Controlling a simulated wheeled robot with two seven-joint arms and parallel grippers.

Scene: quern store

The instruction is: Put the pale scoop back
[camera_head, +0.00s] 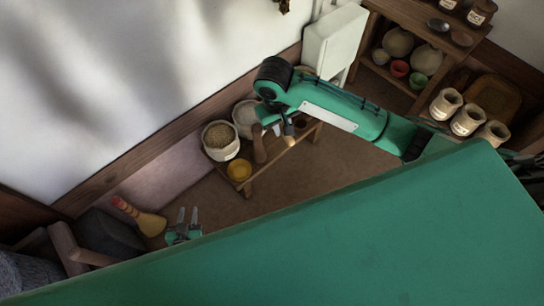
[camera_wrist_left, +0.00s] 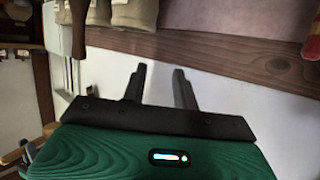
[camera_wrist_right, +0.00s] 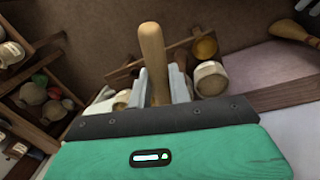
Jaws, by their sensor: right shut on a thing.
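My right gripper (camera_wrist_right: 158,90) is shut on an upright pale wooden handle in the right wrist view, which I take for the pale scoop (camera_wrist_right: 152,50). Its lower part is hidden behind the gripper's edge. In the head view the right gripper (camera_head: 277,127) is over the low bench (camera_head: 290,143), with a small pale tip (camera_head: 289,130) showing beside it. My left gripper (camera_head: 183,220) is open and empty at lower left, above my green body's edge. Its two fingers stand apart with nothing between them in the left wrist view (camera_wrist_left: 160,88).
A red-handled brush (camera_head: 140,216) is near the left gripper. Bare floor lies before the bench.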

